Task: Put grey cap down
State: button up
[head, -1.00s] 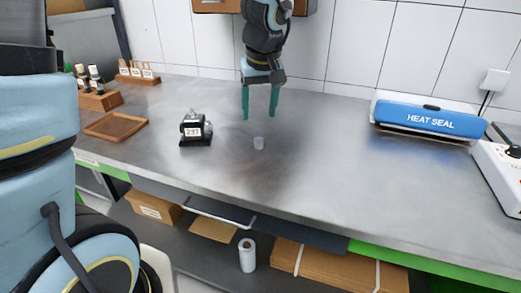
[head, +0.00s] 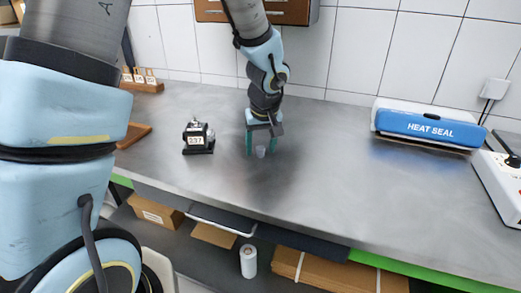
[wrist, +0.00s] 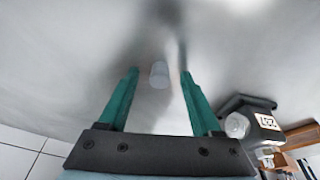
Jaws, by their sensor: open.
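The small grey cap (head: 261,152) stands on the metal bench. In the wrist view the cap (wrist: 159,76) shows between and slightly beyond the fingertips. My gripper (head: 262,146) is open and pointing down, its two green fingers low over the bench on either side of the cap. In the wrist view my gripper (wrist: 160,72) has a clear gap between each finger and the cap. I cannot tell exactly how high the fingertips are above the bench.
A black device with a numeric display (head: 197,138) stands left of my gripper. A blue heat sealer (head: 425,127) and a white box (head: 500,185) are on the right. A wooden tray (head: 135,134) is partly hidden at left. The bench (head: 330,190) right of the cap is clear.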

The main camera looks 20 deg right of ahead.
jog(key=shift+c, duration=0.3)
grip_shut()
dwell(0.3)
